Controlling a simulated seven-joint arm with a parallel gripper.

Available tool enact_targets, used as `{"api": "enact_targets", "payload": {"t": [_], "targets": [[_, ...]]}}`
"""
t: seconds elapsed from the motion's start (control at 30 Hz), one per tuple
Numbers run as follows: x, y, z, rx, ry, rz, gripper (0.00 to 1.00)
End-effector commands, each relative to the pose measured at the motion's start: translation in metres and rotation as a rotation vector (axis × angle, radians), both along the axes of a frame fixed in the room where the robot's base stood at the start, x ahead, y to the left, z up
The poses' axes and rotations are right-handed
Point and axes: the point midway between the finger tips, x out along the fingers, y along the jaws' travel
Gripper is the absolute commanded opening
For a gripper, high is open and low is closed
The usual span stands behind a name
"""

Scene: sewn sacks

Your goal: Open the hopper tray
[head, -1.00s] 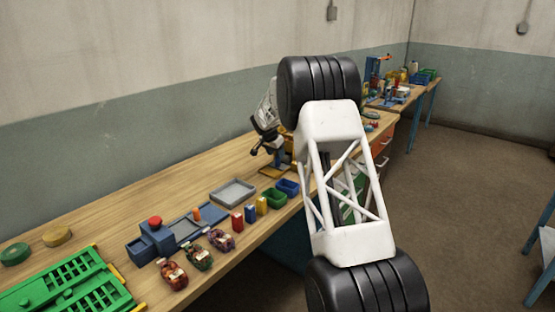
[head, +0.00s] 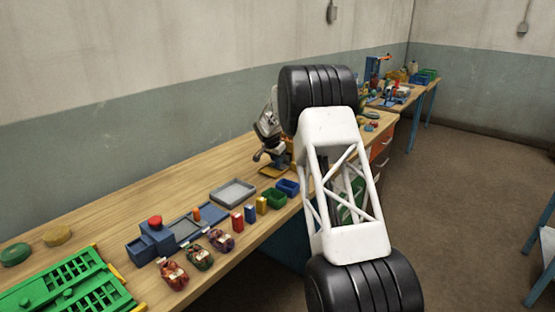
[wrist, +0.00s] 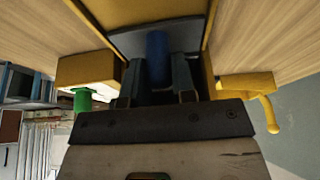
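A yellow-framed unit (wrist: 90,70) fills the middle of the wrist view, with a dark grey panel (wrist: 195,32) between its yellow rails. It looks like the hopper, but I cannot tell the tray's edges. A blue upright cylinder (wrist: 157,58), perhaps the tray's handle, stands in front of the panel. My gripper (wrist: 158,82) has one finger on each side of the blue cylinder, with a narrow dark gap showing, so it looks open around it. In the head view my gripper (head: 264,156) is low over the far part of the bench, and the arm partly hides the unit.
The wooden bench (head: 130,205) holds a blue station with a red button (head: 155,221), a grey tray (head: 233,191), small bins (head: 274,198), several filled sacks (head: 198,257) and a green rack (head: 65,283). In the wrist view a green knob (wrist: 82,100) and a yellow crank (wrist: 268,110) flank my gripper.

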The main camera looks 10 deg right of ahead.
Motion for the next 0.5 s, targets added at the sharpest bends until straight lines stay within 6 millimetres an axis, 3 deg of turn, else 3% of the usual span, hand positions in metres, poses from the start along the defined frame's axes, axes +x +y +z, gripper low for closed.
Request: {"api": "enact_targets", "payload": {"t": [0.03, 0.1, 0.5], "targets": [[-0.0001, -0.0001, 0.0000, 0.000, 0.000, 0.000, 0.09], [-0.0001, -0.0001, 0.0000, 0.000, 0.000, 0.000, 0.00], [-0.0073, 0.0073, 0.0005, 0.000, 0.000, 0.001, 0.00]]}}
